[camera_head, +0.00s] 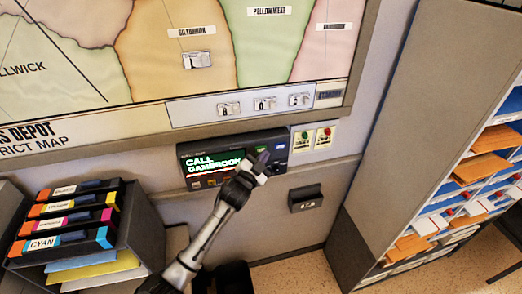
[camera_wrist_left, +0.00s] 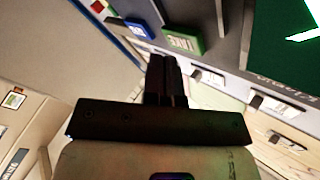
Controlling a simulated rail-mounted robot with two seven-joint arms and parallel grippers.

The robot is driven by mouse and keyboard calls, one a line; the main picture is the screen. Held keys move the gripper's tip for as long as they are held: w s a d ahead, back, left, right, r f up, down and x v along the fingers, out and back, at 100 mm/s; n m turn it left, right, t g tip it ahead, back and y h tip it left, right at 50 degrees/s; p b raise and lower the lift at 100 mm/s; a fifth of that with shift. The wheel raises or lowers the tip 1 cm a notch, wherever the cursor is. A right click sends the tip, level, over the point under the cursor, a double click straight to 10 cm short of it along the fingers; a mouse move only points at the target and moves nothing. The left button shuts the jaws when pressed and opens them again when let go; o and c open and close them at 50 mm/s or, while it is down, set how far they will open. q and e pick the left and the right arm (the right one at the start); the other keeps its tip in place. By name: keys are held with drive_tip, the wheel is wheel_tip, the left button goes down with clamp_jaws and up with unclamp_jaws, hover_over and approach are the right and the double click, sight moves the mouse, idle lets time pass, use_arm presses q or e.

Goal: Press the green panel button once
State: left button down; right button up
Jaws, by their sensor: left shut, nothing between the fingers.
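A dark console (camera_head: 190,163) on the wall has a lit screen (camera_head: 214,165) reading "CALL GAMBROOK". A green button (camera_head: 261,149) and a blue button (camera_head: 280,147) sit right of the screen. In the left wrist view the shut fingertips (camera_wrist_left: 162,58) point close to the console's green button (camera_wrist_left: 185,44), beside the blue one (camera_wrist_left: 140,28). Contact cannot be told.
A district map (camera_head: 180,50) hangs above the console. A grey rack (camera_head: 140,225) with colour-labelled cartridge boxes stands at the left. A small dark wall box (camera_head: 305,198) is below right. A tall cabinet (camera_head: 395,130) with paper-filled shelves stands at the right.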

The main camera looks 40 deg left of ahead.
use_arm(q)
drive_tip(key=shift+w+a, duration=0.2)
idle(0.6)
drive_tip(key=shift+w+a, duration=0.15)
drive_tip(key=shift+a, duration=0.15)
drive_tip(key=shift+d, duration=0.15)
idle(0.5)
drive_tip(key=shift+s+d+p, duration=0.45)
drive_tip(key=shift+d+p, duration=0.05)
drive_tip(key=s+d+p, duration=0.1)
drive_tip(key=d, duration=0.1)
drive_tip(key=s+d+p, duration=0.1)
drive_tip(key=d, duration=0.1)
drive_tip(key=shift+s, duration=0.4)
